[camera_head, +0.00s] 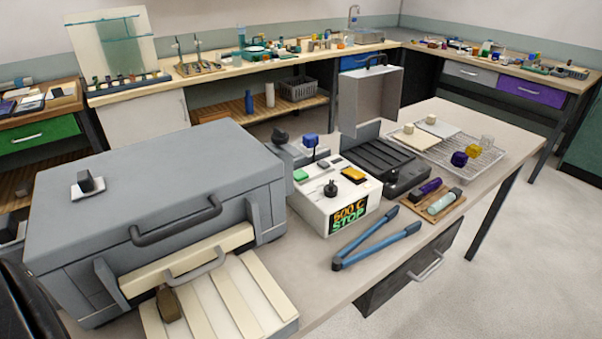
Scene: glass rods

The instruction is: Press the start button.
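A white control box (335,210) stands on the table, just right of the middle of the head view. Its front display (349,217) reads "500 C STOP" in orange and green. Its top carries a green button (300,175), a yellow button (353,174), a black knob (331,188) and small dark parts. I cannot read any labels on the buttons, so I cannot tell from lettering which one is start. Nothing touches the buttons. Neither of my grippers is in view.
A large grey kiln (150,180) stands left of the box, with a pale slatted shelf (225,300) in front. Blue tongs (375,245) lie right of the box. A dark ribbed tray (375,158) and a wire rack (460,150) stand behind and to the right.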

